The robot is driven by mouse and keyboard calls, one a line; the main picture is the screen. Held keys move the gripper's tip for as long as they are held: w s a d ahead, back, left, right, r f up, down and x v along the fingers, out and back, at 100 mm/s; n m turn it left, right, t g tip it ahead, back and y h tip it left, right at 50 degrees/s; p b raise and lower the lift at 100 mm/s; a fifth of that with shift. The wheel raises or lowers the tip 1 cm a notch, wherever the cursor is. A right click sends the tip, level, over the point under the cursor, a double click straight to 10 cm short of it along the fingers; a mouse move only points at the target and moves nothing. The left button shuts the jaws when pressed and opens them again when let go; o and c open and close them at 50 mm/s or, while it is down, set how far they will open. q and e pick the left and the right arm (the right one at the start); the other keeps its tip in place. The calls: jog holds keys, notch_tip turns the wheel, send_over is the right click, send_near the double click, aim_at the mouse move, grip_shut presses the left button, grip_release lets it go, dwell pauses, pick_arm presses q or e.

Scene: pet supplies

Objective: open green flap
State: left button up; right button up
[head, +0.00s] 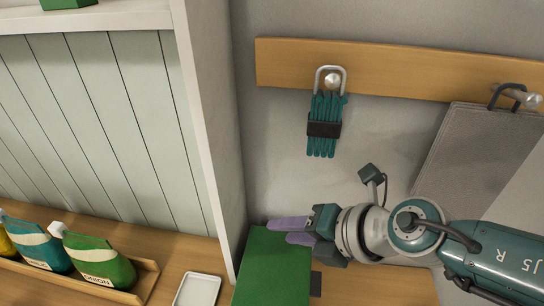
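A flat green panel (275,268), which looks like the green flap, lies at the bottom middle of the head view, against the white cabinet's side. Its lower part is cut off by the frame. My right gripper (289,231) reaches in from the right, with its two purple fingers at the panel's far edge. The fingers lie close together, and I cannot tell whether they are slightly apart, shut or touching the panel. My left gripper is not in view.
A wooden rail (400,72) on the wall carries a teal strap bundle (324,125) and a grey mat (478,150). A white tray (197,290) lies left of the panel.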

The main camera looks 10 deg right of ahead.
jog(key=p+v, duration=0.6)
jog(key=v, duration=0.4)
jog(key=shift+p, duration=0.35)
